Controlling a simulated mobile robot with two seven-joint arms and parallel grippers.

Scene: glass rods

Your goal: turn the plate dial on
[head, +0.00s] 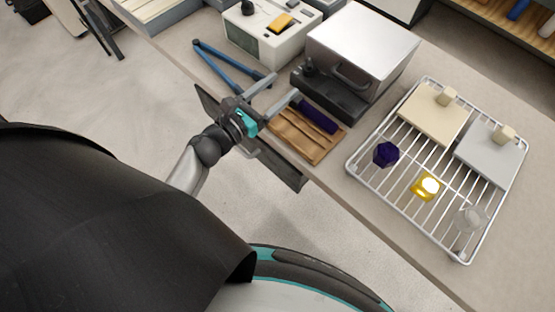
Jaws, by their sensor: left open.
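I cannot tell for sure which control is the plate dial. A dark knob (309,66) stands on the black front part (335,95) of a silver box (362,42) with a handle. A white box (268,38) behind it to the left carries a black knob (247,6) and an orange piece (280,22). My left gripper (278,92) is open and empty, with its fingers pointing toward the black front part, left of it near the table edge. The knob's setting is too small to read. My right gripper is not in view.
A grooved wooden holder (290,137) with a dark purple rod (318,117) lies close to my left gripper. Blue-handled pliers (225,67) lie behind it. A wire rack (373,181) on the right holds two slabs and purple, yellow and clear glass pieces.

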